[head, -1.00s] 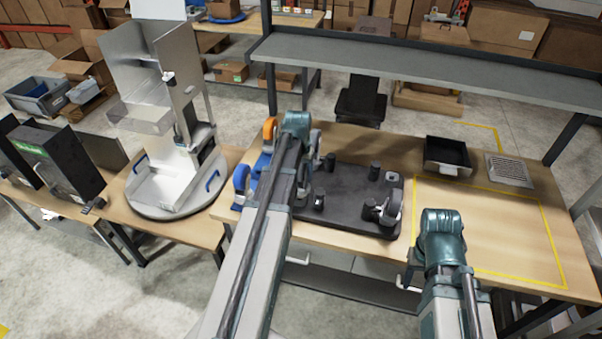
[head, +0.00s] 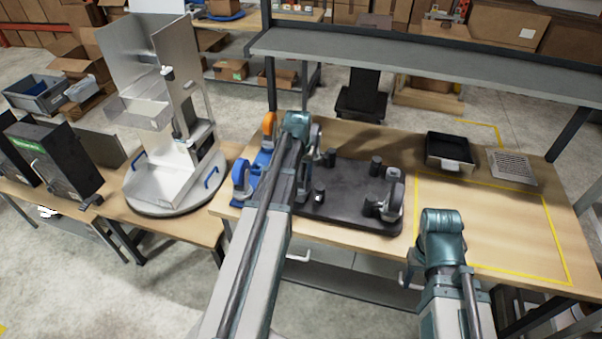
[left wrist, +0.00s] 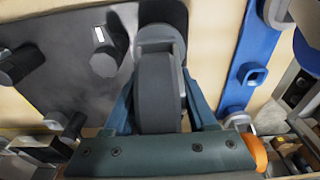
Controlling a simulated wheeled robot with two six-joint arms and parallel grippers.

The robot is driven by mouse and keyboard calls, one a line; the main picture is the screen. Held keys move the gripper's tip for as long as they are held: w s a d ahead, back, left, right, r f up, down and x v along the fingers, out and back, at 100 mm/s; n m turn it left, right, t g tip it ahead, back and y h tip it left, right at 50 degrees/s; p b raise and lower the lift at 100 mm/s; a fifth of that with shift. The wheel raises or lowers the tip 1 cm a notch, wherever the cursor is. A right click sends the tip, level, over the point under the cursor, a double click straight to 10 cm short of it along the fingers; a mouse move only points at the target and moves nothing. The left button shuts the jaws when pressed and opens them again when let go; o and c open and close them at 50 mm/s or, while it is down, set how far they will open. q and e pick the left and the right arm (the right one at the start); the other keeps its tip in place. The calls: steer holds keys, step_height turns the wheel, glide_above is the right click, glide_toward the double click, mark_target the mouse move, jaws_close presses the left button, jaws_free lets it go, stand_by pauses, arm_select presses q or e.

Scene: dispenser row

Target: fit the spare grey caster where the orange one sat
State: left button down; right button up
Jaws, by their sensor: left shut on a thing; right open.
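My left gripper (left wrist: 158,105) is shut on a grey caster (left wrist: 155,90), its dark wheel between the fingers. In the left wrist view the caster is at the edge of the dark base plate (left wrist: 65,60); I cannot tell whether it touches it. The plate (head: 345,212) lies on the bench in the head view, with short dark posts and another grey caster (head: 393,202) at its front right corner. The orange caster (head: 269,124) stands at the blue rack (head: 262,160), left of my left gripper (head: 297,122). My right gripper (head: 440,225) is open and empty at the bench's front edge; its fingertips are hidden.
A blue-wheeled caster (head: 240,176) stands at the rack's front. A black tray (head: 449,151) and a metal grille (head: 513,167) lie at the back right. The yellow-outlined area (head: 500,225) is clear. A shelf (head: 420,68) spans behind; a turntable (head: 178,200) stands left.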

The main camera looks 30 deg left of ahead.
arm_select(q)
steer(key=shift+f+b, duration=0.4)
steer(key=shift+f, duration=0.05)
steer(key=shift+c, duration=0.6)
jaws_free()
steer(key=shift+r, duration=0.15)
steer(key=r+p, duration=0.4)
steer(key=s+r+p, duration=0.1)
steer(key=r+p, duration=0.8)
steer(key=p, duration=0.1)
steer(key=shift+s+d+r, duration=0.25)
steer(key=shift+s+r, duration=0.05)
steer(key=shift+s, duration=0.1)
steer(key=s+d+f+m+b, duration=0.2)
steer(key=s+d+f+b, duration=0.3)
steer(key=d, duration=0.5)
steer(key=s+d+f+m+g+b, duration=0.1)
steer(key=s+d+f+b, duration=0.4)
steer(key=d, duration=0.5)
steer(key=s+d+f+m+b, duration=0.3)
steer(key=s+d+f+b, duration=0.2)
steer(key=d, duration=0.5)
steer(key=shift+s+d+f+m+g+y+b, duration=0.2)
steer(key=shift+s+f+m+g+y+b, duration=0.15)
steer(key=shift+s, duration=0.3)
